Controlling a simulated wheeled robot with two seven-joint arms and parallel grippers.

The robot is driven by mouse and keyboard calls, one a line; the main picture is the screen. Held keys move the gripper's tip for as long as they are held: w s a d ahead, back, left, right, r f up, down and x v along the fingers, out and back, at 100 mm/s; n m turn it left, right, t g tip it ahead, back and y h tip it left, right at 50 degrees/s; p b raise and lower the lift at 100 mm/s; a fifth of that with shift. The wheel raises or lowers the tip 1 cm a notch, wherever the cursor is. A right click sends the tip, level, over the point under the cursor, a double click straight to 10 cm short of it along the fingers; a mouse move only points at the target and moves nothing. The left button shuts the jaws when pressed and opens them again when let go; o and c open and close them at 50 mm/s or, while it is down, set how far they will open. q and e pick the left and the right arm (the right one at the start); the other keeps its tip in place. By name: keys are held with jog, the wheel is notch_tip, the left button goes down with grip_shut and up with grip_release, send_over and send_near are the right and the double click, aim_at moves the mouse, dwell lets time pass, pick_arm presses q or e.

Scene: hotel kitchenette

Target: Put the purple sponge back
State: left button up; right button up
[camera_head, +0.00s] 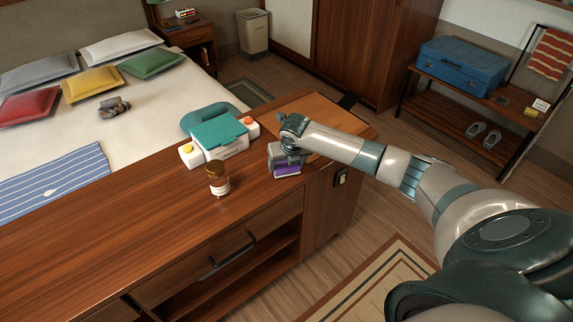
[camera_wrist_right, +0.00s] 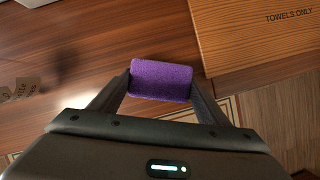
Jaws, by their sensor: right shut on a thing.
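The purple sponge (camera_head: 287,170) is at the right end of the wooden counter (camera_head: 120,245) in the head view. My right gripper (camera_head: 286,165) is shut on it. In the right wrist view the sponge (camera_wrist_right: 162,80) sits between the two fingers, over the counter surface. I cannot tell whether it touches the counter. My left gripper does not show in either view.
The counter's left part is clear.

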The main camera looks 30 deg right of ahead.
jog(key=shift+f, duration=0.4)
jog(key=o, duration=1.1)
jog(key=shift+f, duration=0.1)
jog(key=b+v, duration=0.2)
jog(key=v, duration=1)
